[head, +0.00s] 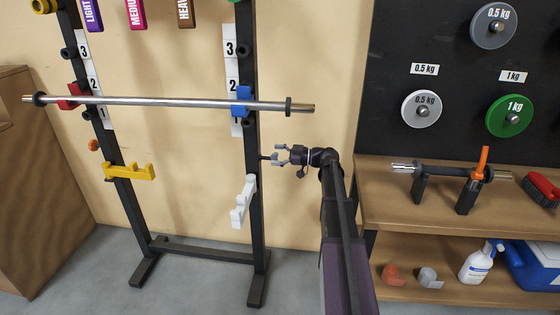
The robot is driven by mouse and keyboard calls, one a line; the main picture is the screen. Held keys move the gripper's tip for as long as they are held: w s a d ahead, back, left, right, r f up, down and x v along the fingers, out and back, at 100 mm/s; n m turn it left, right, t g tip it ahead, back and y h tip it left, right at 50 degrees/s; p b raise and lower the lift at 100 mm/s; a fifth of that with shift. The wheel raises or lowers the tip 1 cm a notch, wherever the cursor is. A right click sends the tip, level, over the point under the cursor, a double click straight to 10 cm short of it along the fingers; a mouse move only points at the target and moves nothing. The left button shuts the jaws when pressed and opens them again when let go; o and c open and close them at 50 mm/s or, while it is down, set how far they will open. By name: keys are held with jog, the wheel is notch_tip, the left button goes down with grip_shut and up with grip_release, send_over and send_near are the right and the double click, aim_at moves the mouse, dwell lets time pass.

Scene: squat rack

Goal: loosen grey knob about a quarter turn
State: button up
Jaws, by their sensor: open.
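The squat rack's right upright (249,180) stands left of my gripper. My gripper (276,155) is open, its fingers pointing left toward this upright. A small dark stub, probably the grey knob (265,157), sticks out of the upright's right side at the height of the fingers. Its tip is close to the fingertips, and I cannot tell whether they touch or surround it. An orange knob (93,145) sits beside the left upright. A white safety arm (243,202) is on the right upright, below the gripper. A yellow one (130,171) is on the left upright.
A steel barbell (180,102) lies across a red hook (72,96) and a blue hook (242,101), its right end above my gripper. A wooden shelf (375,200) with a short dumbbell bar (452,171) stands right of my arm. Open wall lies behind the gripper.

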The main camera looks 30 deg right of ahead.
dwell(0.3)
jog(key=v, duration=0.7)
dwell(0.6)
jog(key=shift+c, duration=0.2)
dwell(0.4)
